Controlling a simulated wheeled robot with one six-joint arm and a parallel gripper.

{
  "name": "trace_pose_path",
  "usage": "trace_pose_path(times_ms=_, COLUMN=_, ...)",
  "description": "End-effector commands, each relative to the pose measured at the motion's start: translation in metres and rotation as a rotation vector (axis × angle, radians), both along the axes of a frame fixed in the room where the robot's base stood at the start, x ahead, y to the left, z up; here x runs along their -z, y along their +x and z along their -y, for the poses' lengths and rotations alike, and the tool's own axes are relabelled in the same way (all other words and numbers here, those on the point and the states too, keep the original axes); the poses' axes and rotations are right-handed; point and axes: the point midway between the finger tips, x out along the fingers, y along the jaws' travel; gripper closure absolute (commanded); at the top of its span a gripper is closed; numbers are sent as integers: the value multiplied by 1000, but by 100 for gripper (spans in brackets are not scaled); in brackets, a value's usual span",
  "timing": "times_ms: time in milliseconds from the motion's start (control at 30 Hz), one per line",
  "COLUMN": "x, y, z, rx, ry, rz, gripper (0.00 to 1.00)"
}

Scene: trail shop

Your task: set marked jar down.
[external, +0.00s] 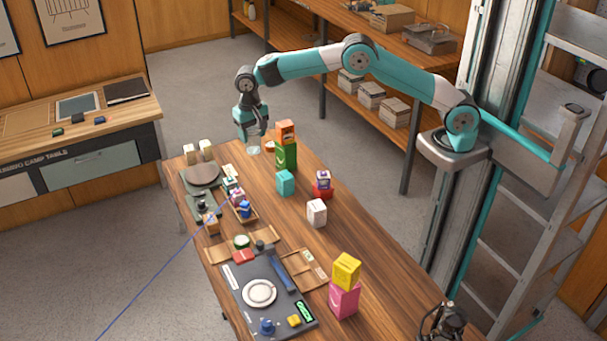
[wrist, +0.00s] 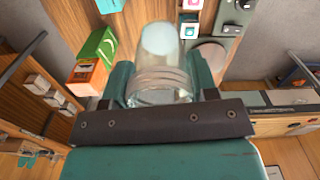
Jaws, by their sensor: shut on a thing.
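A clear jar (external: 253,145) is at the far end of the wooden table (external: 290,231). My gripper (external: 250,127) is above it and shut around it. In the wrist view the clear jar (wrist: 160,50) sits between the two teal fingers of my gripper (wrist: 161,82), with ridged rings near the fingers. I cannot tell whether the jar's base touches the tabletop. No mark on the jar can be made out.
A teal block (external: 285,182) is nearer. Two cream blocks (external: 206,149) and a round brown board (external: 202,174) lie left. Bare wood shows between.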

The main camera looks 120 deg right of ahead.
Motion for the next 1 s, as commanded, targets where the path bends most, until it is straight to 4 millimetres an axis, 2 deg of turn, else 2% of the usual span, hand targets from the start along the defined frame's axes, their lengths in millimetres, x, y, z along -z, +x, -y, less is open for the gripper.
trace_pose_path(times_ms=33, x=-5, y=-2, z=-21, rx=-12, ry=1, rz=-2, gripper=73)
trace_pose_path(times_ms=167, x=-4, y=-15, z=-68, rx=-31, ry=1, rz=-1, gripper=73)
trace_pose_path(times_ms=267, x=-3, y=-31, z=-104, rx=-45, ry=1, rz=-1, gripper=73)
trace_pose_path(times_ms=467, x=-2, y=-81, z=-173, rx=-74, ry=1, rz=-1, gripper=73)
trace_pose_path(times_ms=600, x=-3, y=-127, z=-215, rx=-93, ry=1, rz=-1, gripper=73)
trace_pose_path(times_ms=800, x=-4, y=-188, z=-254, rx=-113, ry=1, rz=-1, gripper=73)
trace_pose_path(times_ms=1000, x=-2, y=-219, z=-269, rx=-120, ry=1, rz=-2, gripper=73)
